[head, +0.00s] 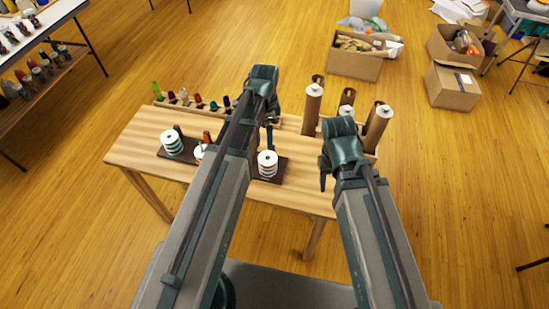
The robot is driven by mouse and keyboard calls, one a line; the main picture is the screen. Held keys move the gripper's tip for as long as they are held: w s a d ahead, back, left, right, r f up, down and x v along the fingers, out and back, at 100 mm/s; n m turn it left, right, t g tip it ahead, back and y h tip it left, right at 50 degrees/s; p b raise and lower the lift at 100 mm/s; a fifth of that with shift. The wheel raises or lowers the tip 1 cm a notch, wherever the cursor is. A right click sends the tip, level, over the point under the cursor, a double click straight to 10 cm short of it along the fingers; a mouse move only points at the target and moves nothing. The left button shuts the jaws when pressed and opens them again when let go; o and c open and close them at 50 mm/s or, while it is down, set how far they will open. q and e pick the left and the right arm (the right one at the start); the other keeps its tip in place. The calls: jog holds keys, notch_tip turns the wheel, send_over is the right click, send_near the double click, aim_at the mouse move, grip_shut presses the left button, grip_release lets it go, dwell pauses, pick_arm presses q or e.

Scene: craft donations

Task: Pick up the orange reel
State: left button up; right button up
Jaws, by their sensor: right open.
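A small orange thing (206,136), perhaps the orange reel, shows just left of my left arm on the wooden table (134,150). It is mostly hidden, so I cannot tell its full shape. A dark board (184,156) holds a white-and-green reel (172,144), a partly covered white reel (199,152) and a white-and-dark banded reel (267,164). My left gripper (270,128) hangs over the table's back part; its fingers are mostly hidden by its arm. My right gripper (324,175) is open over the table's right part, apart from the reels.
A row of small coloured spools (184,97) stands along the table's back. Several brown tubes (312,108) stand upright at the back right, close to my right gripper. Cardboard boxes (353,66) lie on the floor behind. The table's front strip is partly clear.

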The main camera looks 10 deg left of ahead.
pick_arm(q)
jog(key=b, duration=0.9)
send_over(268, 156)
jog(key=shift+f, duration=4.3)
jog(key=shift+f, duration=0.1)
notch_tip(268, 156, down, 5)
jog(key=b, duration=0.5)
jog(key=shift+f, duration=0.1)
jog(key=c, duration=1.1)
jog(key=shift+o, duration=0.2)
jog(key=shift+r, duration=0.2)
